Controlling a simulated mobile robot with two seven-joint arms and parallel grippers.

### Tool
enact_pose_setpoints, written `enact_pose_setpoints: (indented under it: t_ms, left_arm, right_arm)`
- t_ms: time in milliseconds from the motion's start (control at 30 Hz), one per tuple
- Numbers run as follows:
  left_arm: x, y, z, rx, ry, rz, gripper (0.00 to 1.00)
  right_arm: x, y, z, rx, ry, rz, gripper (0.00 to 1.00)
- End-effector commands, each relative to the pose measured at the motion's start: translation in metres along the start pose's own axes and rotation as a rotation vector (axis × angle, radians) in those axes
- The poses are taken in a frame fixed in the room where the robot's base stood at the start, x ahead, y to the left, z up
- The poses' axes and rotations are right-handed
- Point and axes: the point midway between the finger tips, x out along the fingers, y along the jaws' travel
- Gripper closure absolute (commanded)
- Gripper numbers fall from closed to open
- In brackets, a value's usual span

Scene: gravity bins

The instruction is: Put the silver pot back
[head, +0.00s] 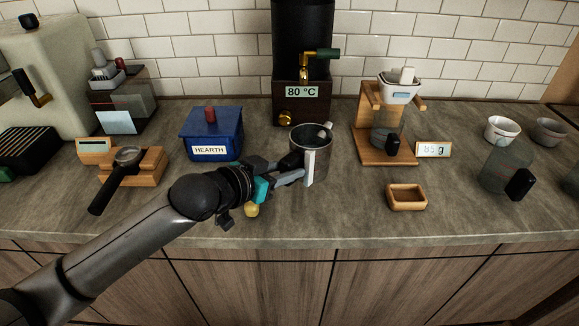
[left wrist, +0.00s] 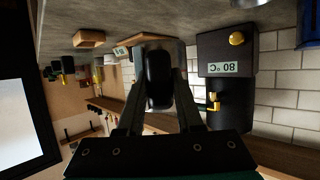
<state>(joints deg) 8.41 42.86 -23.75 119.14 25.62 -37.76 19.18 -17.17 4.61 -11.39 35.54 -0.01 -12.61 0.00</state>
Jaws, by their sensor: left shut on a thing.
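The silver pot (head: 322,150) is a metal jug with a pale upright strip on its near side. In the head view it is just in front of the black water dispenser labelled 80 °C (head: 303,60). My left gripper (head: 296,168) reaches in from the left and is shut on the pot's handle. In the left wrist view, which is upside down, a dark rounded handle (left wrist: 158,78) sits between my fingers. The pot looks upright. I cannot tell whether its base touches the counter. My right gripper is not in view.
Right of the pot is a wooden stand (head: 385,156) with a glass server, beside a scale display (head: 433,149). A small wooden tray (head: 406,205) is in front. A blue HEARTH box (head: 211,132) and a portafilter on a wooden rest (head: 153,175) are left. The front counter is mostly clear.

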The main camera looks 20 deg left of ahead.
Motion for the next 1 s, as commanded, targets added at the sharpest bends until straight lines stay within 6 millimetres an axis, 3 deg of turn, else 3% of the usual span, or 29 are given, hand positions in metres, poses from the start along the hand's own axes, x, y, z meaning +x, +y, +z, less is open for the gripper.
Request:
enact_pose_setpoints:
  t_ms: [533, 733, 1000]
  left_arm:
    - [0.008, 0.001, -0.004, -0.01, 0.003, -0.021, 1.0]
    - [0.006, 0.001, -0.007, -0.01, 0.009, -0.021, 1.0]
    - [0.02, 0.002, 0.027, -0.01, 0.009, -0.021, 1.0]
  right_arm:
    - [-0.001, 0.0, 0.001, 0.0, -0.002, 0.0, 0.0]
    - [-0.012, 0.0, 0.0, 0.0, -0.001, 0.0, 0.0]
    - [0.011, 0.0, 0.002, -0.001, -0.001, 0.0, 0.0]
